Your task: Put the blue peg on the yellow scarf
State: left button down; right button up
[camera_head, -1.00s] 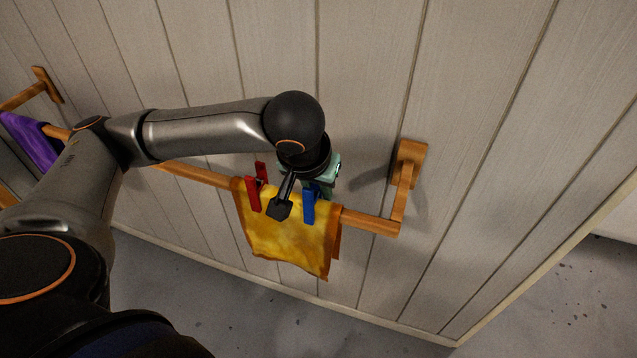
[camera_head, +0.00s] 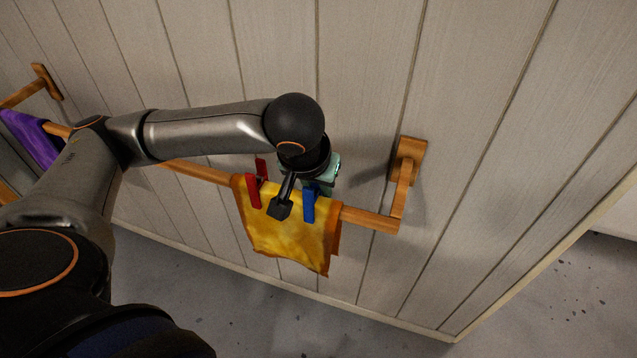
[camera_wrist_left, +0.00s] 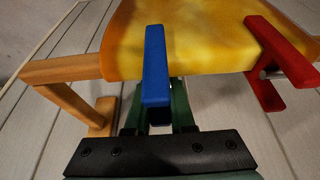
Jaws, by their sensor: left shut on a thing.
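The yellow scarf (camera_head: 290,238) hangs folded over the wooden rail. The blue peg (camera_head: 309,204) sits upright at the scarf's top edge, toward its right side. My left gripper (camera_head: 312,186) is at the rail and shut on the blue peg, partly hidden behind my wrist in the head view. In the left wrist view the blue peg (camera_wrist_left: 155,68) stands between the green fingers (camera_wrist_left: 158,108), with its far end over the yellow scarf (camera_wrist_left: 195,35). Whether the peg's jaws straddle the cloth is hard to see. My right gripper is not in view.
A red peg (camera_head: 254,190) is clipped on the scarf left of the blue one. The wooden rail (camera_head: 370,219) ends at a bracket (camera_head: 407,165) on the panelled wall. A purple cloth (camera_head: 30,138) hangs at far left. Wall right of the bracket is clear.

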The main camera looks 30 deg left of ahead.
pick_arm(q)
jog(key=shift+f, duration=0.15)
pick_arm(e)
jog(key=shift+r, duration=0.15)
pick_arm(q)
jog(key=c, duration=0.7)
grip_release()
jog(key=p+v, duration=0.4)
jog(key=v, duration=0.7)
jog(key=shift+s+d+r, duration=0.1)
jog(key=shift+s+r, duration=0.05)
jog(key=shift+r, duration=0.25)
jog(key=shift+s+r, duration=0.2)
jog(key=shift+r, duration=0.15)
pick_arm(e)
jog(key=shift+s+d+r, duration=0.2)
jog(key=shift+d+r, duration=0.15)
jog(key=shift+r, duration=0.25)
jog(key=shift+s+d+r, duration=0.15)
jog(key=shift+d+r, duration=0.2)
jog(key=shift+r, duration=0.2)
